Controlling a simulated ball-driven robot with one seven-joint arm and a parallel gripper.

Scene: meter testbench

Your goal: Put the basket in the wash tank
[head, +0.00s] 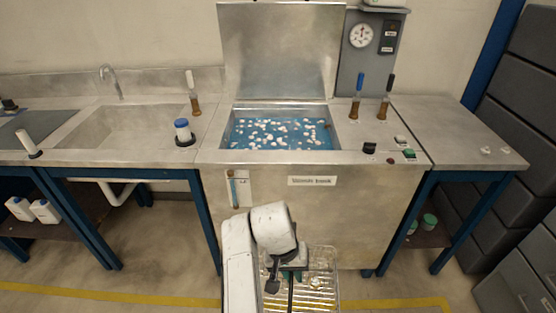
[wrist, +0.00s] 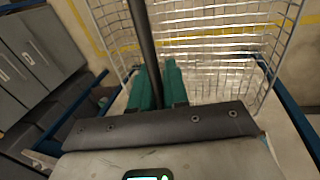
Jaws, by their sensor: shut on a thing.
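The wire basket (head: 322,283) hangs low in front of the wash tank, partly hidden by my arm in the head view. In the wrist view the basket (wrist: 215,50) fills the upper middle, with its dark upright handle bar (wrist: 145,50) between the green fingers. My gripper (head: 290,272) is shut on this handle; its green fingertips also show in the wrist view (wrist: 158,84). The wash tank (head: 229,146) has its lid (head: 280,50) raised and holds blue liquid with white foam patches. The basket is below the tank's rim and in front of its front panel.
A gauge panel (head: 372,50) is behind. Green and dark switches (head: 409,154) sit at the front right edge.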

